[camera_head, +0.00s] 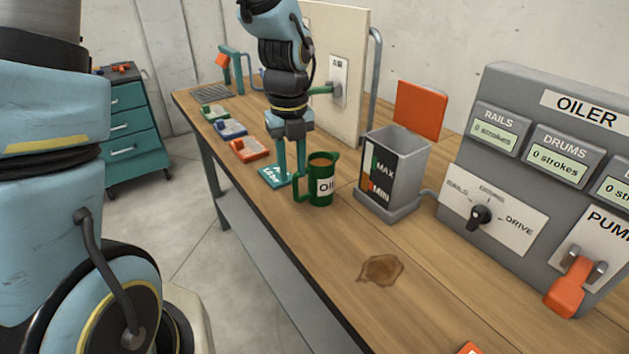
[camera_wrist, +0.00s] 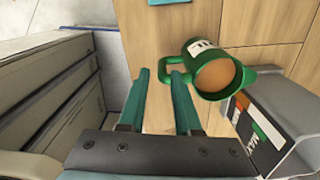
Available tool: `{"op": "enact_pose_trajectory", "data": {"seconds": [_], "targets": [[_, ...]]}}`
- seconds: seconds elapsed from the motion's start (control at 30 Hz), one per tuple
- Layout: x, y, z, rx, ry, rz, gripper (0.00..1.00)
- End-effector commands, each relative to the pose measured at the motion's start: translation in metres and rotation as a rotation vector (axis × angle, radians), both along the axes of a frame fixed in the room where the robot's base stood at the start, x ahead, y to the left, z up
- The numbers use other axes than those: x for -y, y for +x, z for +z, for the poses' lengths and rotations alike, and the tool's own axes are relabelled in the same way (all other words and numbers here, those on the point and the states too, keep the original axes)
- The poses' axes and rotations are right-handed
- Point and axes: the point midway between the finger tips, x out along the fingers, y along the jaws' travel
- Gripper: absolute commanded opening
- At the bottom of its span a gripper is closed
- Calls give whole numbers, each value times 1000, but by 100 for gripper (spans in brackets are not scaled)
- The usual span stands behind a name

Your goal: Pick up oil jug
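The oil jug (camera_head: 325,187) is a green jug with a white label, a spout at its right and a handle at its left. It stands upright on the workbench, with brown liquid inside. It also shows from above in the wrist view (camera_wrist: 206,52). My gripper (camera_head: 288,181) points down at the jug's handle side. Its two teal fingers are apart. In the wrist view the outer bend of the handle lies between the fingertips (camera_wrist: 159,74), with the right finger overlapping the handle. I cannot tell whether they touch.
A grey reservoir (camera_head: 392,172) marked MAX and MIN stands close right of the jug. Further right is the oiler panel (camera_head: 540,160) with an orange pump lever (camera_head: 570,287). Small coloured trays (camera_head: 250,149) lie behind.

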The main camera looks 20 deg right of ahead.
Motion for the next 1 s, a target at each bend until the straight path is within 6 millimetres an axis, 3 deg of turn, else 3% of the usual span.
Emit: {"op": "enact_pose_trajectory", "data": {"seconds": [0.1,0.37,0.7,1.0], "targets": [[0,-1,-18,-3,2,0,32],[1,-2,-35,-2,1,1,32],[3,-3,-76,-2,2,2,32],[3,-3,-80,1,0,3,32]]}}
